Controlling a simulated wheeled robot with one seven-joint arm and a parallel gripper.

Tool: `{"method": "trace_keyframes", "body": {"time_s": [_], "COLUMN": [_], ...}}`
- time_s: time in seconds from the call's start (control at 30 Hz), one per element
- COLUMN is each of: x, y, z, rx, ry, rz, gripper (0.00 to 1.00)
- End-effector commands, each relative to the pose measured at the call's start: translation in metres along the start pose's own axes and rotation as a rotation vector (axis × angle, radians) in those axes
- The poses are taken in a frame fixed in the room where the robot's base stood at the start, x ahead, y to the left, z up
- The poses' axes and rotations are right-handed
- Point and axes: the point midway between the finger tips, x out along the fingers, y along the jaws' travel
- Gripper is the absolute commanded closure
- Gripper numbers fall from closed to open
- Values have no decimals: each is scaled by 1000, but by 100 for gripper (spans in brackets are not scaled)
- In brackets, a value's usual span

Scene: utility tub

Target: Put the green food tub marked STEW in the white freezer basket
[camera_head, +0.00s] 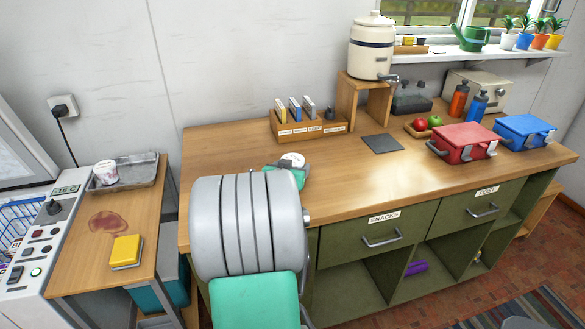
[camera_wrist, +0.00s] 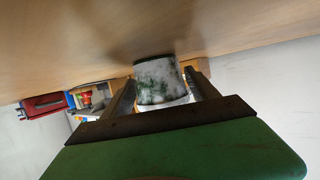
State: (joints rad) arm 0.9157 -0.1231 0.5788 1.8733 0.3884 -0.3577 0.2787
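A frosted tub with green patches (camera_wrist: 158,82) and a white lid is between the fingers of my gripper (camera_wrist: 163,90) in the wrist view, which shows the scene upside down. Both fingers lie close along its sides; I cannot tell whether they press on it. In the head view its white lid (camera_head: 293,159) shows beside my green gripper (camera_head: 288,177), above or on the wooden counter. No STEW marking is readable. A blue wire basket (camera_head: 15,220) shows inside the white freezer at far left; no white basket is clear.
Another white tub (camera_head: 106,172) stands in a metal tray (camera_head: 138,170) on the side table, near a reddish spill (camera_head: 109,222) and a yellow sponge (camera_head: 126,251). A card rack (camera_head: 309,128) stands behind my gripper. Red (camera_head: 465,141) and blue (camera_head: 525,131) boxes are at right.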

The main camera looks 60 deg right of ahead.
Motion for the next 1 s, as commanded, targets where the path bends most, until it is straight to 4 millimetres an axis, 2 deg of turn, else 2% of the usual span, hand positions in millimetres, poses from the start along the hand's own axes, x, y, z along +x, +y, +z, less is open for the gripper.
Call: {"method": "trace_keyframes", "body": {"time_s": [0.17, 0.5, 0.57, 0.9, 1.0], "x": [0, -4, -14, -98, -114], "y": [0, 0, -1, -2, -1], "z": [0, -5, -4, -4, -4], "rx": [0, 0, 0, 0, 0], "ry": [-1, 0, 2, 3, 2], "rz": [0, -1, -3, -5, -3], "gripper": [17, 17, 17, 17, 17]}}
